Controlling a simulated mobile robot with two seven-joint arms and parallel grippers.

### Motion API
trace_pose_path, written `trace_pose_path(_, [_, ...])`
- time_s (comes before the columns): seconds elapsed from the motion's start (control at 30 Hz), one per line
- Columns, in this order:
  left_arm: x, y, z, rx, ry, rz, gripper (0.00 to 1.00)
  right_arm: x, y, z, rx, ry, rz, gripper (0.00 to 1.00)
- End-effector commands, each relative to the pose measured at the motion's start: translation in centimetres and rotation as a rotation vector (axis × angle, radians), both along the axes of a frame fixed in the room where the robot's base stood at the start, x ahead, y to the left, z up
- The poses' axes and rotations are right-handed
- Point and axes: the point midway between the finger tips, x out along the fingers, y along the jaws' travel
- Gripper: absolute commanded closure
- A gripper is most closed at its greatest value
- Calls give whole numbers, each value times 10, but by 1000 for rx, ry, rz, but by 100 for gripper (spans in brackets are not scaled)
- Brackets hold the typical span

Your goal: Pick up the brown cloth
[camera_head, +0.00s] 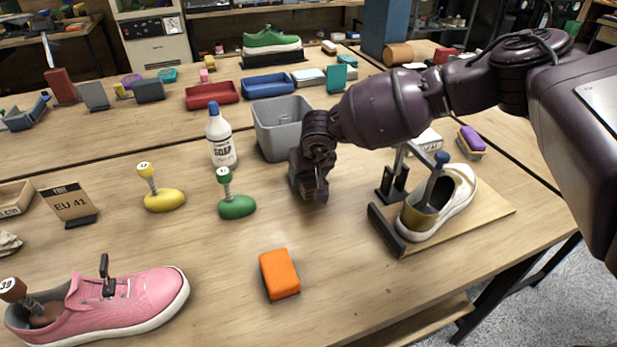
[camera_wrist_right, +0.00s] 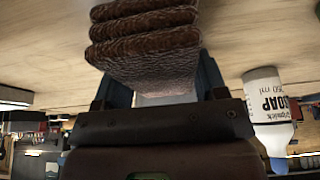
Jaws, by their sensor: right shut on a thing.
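My right gripper (camera_head: 311,190) is above the table, in front of the grey bin, and points down. In the right wrist view the brown cloth (camera_wrist_right: 148,42) is folded into several thick layers. It sits between the two blue-grey fingers of my right gripper (camera_wrist_right: 158,85), which is shut on it. In the head view the cloth cannot be made out clearly, as the gripper covers that spot. My left gripper is not in view.
A grey bin (camera_head: 280,125) and a soap bottle (camera_head: 220,138) stand behind and left of the gripper. A white sneaker (camera_head: 455,200) on a stand is to the right. An orange block (camera_head: 279,273) lies in front. A pink sneaker (camera_head: 125,298) is at front left.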

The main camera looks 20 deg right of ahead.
Motion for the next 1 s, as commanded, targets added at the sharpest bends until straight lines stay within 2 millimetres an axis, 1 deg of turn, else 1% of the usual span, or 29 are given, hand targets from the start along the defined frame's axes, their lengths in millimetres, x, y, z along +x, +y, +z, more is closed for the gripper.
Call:
trace_pose_path(0.03, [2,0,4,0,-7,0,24,1,0,14,1,-7,-1,58])
trace_pose_path(0.17, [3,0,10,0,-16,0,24,1,0,45,2,-8,-1,58])
trace_pose_path(0.4, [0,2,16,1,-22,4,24,0,0,108,2,-8,0,58])
trace_pose_path(0.5, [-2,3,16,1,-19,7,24,1,0,131,1,-7,0,58])
trace_pose_path(0.6, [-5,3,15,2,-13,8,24,1,0,149,1,-5,0,58])
trace_pose_path(0.7, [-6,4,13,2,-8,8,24,1,0,164,0,-5,0,58])
trace_pose_path(0.8, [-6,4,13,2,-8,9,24,0,0,175,0,-3,-1,58])
trace_pose_path(1.0, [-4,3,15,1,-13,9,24,0,0,184,0,-2,1,58])
